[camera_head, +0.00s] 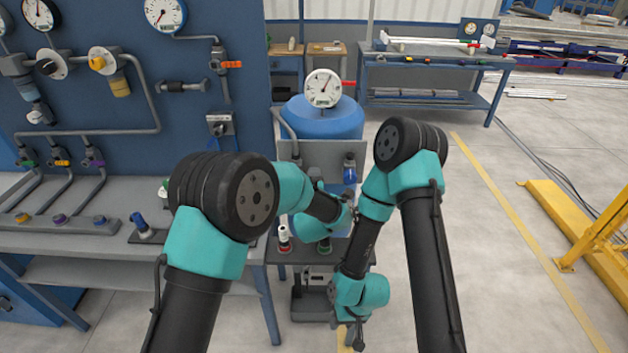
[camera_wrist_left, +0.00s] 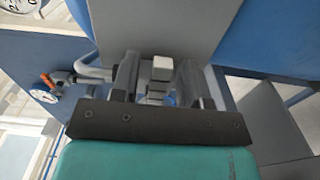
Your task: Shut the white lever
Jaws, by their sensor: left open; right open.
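In the left wrist view, a pale, whitish block (camera_wrist_left: 162,68) shows between the fingers of my left gripper (camera_wrist_left: 158,78); it looks like the white lever's handle, seen nearly end-on. The gripper is open, with a finger on each side of the block, and I cannot tell whether either touches it. A grey plate (camera_wrist_left: 165,25) lies just beyond. In the head view my left forearm and wrist largely hide the left gripper and the lever, in front of the grey panel (camera_head: 330,155) by the blue tank. My right gripper (camera_head: 355,334) is open, low beside the small table.
The blue tank (camera_head: 325,118) carries a dial gauge (camera_head: 322,88). A blue-handled valve (camera_head: 349,174) is on the panel's right. A white-topped part with red (camera_head: 283,238) stands on the small table. The pipework board (camera_head: 130,90) fills the left. Floor at right is open before a yellow frame (camera_head: 575,220).

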